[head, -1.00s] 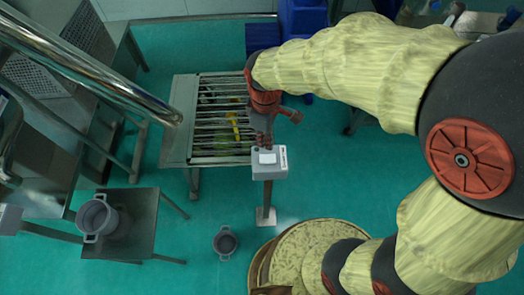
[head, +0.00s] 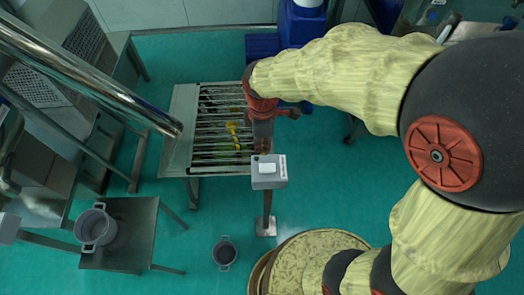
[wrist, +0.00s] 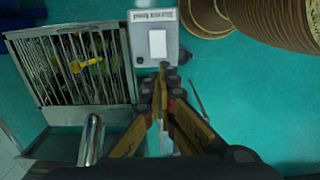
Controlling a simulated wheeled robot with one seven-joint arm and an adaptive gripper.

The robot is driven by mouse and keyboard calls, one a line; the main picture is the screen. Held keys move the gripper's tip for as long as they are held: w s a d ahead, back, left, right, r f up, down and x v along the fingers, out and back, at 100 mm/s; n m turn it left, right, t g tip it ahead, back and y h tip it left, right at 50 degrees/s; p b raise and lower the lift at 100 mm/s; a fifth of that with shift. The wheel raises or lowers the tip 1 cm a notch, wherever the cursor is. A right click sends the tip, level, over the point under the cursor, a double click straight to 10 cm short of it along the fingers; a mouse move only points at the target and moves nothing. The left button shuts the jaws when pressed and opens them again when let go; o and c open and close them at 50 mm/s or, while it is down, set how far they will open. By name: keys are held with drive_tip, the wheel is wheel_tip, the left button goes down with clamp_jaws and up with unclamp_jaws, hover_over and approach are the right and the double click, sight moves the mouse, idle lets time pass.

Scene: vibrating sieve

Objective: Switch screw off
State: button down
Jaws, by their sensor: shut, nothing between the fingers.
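A grey switch box (head: 268,180) with a white rocker (head: 267,168) and a printed label stands on a thin post in front of the sieve. In the wrist view the box (wrist: 147,56) and its white rocker (wrist: 157,43) are near the top centre. The label is too blurred to read. My gripper (head: 264,148) is at the box's far edge in the head view. In the wrist view my gripper (wrist: 163,78) is shut and empty, with its fingertips just below the box's near edge. I cannot tell whether they touch it. The rocker is uncovered.
The slatted sieve table (head: 180,128) with yellow and green items under its bars stands behind the box. A pot (head: 225,253) is on the floor. Another pot (head: 96,228) sits on a small metal table (head: 140,235).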

sight(265, 168)
wheel_tip(265, 168, down, 12)
drive_tip(key=shift+f+b, duration=0.25)
drive_tip(key=shift+b, duration=0.55)
drive_tip(key=shift+s+a+f, duration=0.1)
drive_tip(key=shift+a+f, duration=0.15)
drive_tip(key=shift+f, duration=0.25)
drive_tip(key=shift+s+d, duration=0.1)
drive_tip(key=shift+d, duration=0.05)
drive_tip(key=shift+d+r, duration=0.25)
drive_tip(key=shift+d, duration=0.45)
drive_tip(key=shift+a+r, duration=0.1)
